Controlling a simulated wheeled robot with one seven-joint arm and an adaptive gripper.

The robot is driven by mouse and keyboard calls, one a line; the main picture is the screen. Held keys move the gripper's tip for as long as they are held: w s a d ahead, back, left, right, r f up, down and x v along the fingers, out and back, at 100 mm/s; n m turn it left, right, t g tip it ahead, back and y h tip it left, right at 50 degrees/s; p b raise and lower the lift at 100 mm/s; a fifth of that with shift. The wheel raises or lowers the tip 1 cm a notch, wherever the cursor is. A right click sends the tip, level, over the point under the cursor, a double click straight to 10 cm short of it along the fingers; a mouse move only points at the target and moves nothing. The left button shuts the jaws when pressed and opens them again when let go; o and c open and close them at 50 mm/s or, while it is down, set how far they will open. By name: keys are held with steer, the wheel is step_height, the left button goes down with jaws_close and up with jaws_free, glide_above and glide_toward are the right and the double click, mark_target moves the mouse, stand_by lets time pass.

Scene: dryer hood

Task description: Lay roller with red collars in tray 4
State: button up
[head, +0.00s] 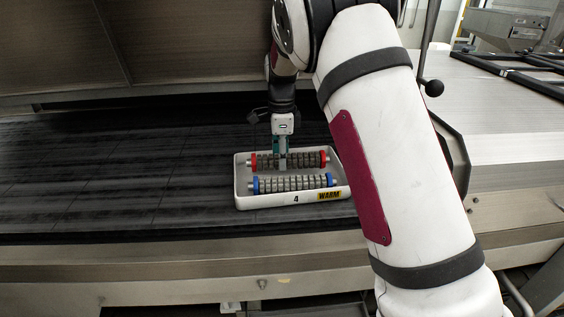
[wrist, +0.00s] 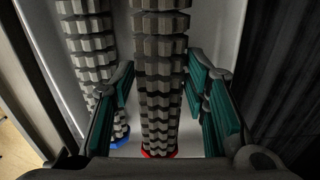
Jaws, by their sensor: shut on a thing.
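The roller with red collars (head: 308,160) is a row of grey ribbed segments with a red collar at each end. It lies level within the far side of the white tray 4 (head: 268,202); whether it touches the tray floor I cannot tell. My gripper (head: 283,162) points down and is shut on the roller near its middle. In the wrist view the green-padded fingers flank this roller (wrist: 160,65), with one red collar at the bottom. A roller with blue collars (head: 295,184) lies parallel to it on the near side of the tray.
The tray's front is marked "4" and "WARM". It stands on a dark slatted belt (head: 110,175), clear to the left, under a metal hood (head: 170,45). A metal ledge (head: 130,262) runs along the front. Black frames (head: 520,72) lie at the right.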

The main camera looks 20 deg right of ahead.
steer(key=shift+f, duration=1.1)
steer(key=shift+f, duration=0.1)
steer(key=o, duration=1.4)
